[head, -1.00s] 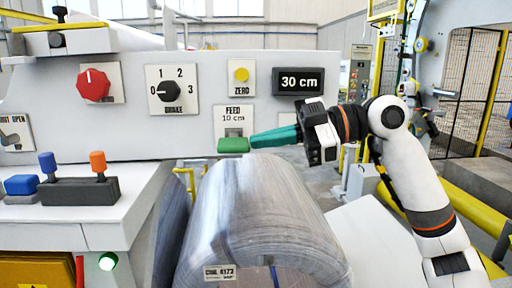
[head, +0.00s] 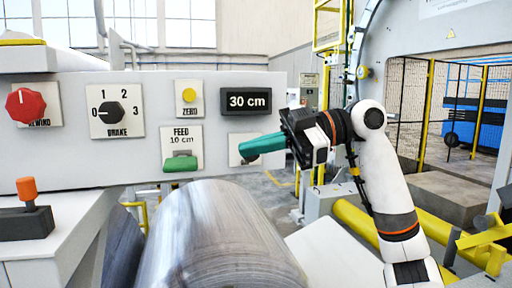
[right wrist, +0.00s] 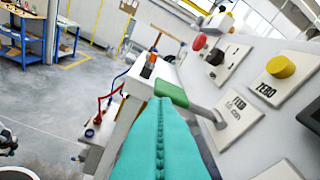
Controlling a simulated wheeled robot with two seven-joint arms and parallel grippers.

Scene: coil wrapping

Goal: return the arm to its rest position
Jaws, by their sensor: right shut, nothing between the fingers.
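My right gripper (head: 244,151) has teal fingers pressed together, with nothing between them. It points left in front of the control panel (head: 60,160), its tips over a small plate (head: 236,158) below the display. The FEED lever's green handle (head: 180,163) is left of the tips, with a visible gap in the head view. In the right wrist view the closed fingers (right wrist: 160,105) fill the lower middle, and the green handle (right wrist: 171,94) shows just beyond the tips. My left gripper is not in view.
The display (head: 251,101) reads 30 cm. A yellow ZERO button (head: 189,95), a black brake knob (head: 113,113) and a red REWIND knob (head: 26,105) are on the panel. A large wrapped coil (head: 215,240) lies below. Yellow rails (head: 355,220) run at right.

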